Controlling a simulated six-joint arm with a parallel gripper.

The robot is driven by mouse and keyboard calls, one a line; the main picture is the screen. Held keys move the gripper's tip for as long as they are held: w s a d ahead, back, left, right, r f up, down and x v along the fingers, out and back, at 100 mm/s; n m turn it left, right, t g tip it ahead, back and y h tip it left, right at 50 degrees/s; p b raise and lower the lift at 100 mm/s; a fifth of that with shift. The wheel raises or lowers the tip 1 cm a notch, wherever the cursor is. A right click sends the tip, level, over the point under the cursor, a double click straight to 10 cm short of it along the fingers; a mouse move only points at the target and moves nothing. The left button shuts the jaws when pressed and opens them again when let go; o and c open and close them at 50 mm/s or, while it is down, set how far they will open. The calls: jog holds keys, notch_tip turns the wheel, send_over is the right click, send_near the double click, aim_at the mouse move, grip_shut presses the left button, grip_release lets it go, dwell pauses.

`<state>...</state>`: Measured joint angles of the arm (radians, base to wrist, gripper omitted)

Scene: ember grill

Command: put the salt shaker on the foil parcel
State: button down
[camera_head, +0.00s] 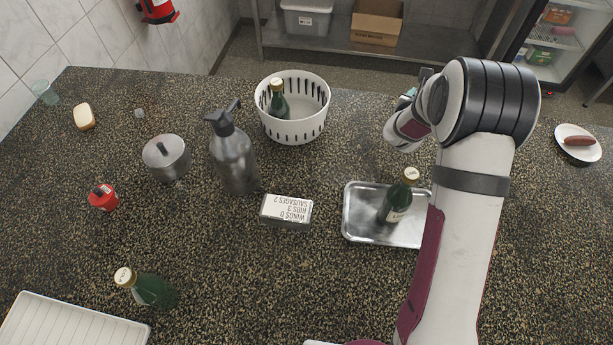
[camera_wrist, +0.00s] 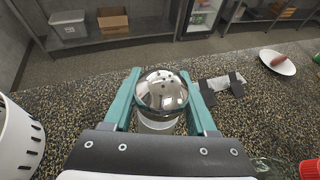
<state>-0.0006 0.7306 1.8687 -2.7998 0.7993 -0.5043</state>
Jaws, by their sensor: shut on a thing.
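The salt shaker (camera_wrist: 162,94), with a shiny domed metal top with holes and a pale body, stands upright between the teal fingers of my gripper (camera_wrist: 160,82). The fingers are shut on its sides. In the wrist view a silvery crinkled thing, which looks like the foil parcel (camera_wrist: 218,83), lies on the counter ahead and to the right of the shaker, apart from it, with dark pieces at its ends. In the head view my gripper (camera_head: 411,92) is mostly hidden by my arm; the shaker and the foil parcel cannot be made out there.
A white basket (camera_head: 295,130) holding a green bottle is left of my gripper. A metal tray (camera_head: 360,228) with another bottle lies nearer. A plate (camera_head: 566,131) with a sausage is at the right. A spray bottle (camera_head: 233,160) and metal pot (camera_head: 167,158) stand left.

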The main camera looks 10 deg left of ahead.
jog(key=s+a, duration=0.2)
jog(key=a, duration=0.6)
jog(key=n+y, duration=0.2)
send_over(291, 197)
jog(key=shift+t, duration=0.4)
notch_tip(291, 197, down, 6)
jog(key=shift+s, duration=0.1)
jog(key=shift+f, duration=0.15)
jog(key=shift+c, duration=1)
grip_release()
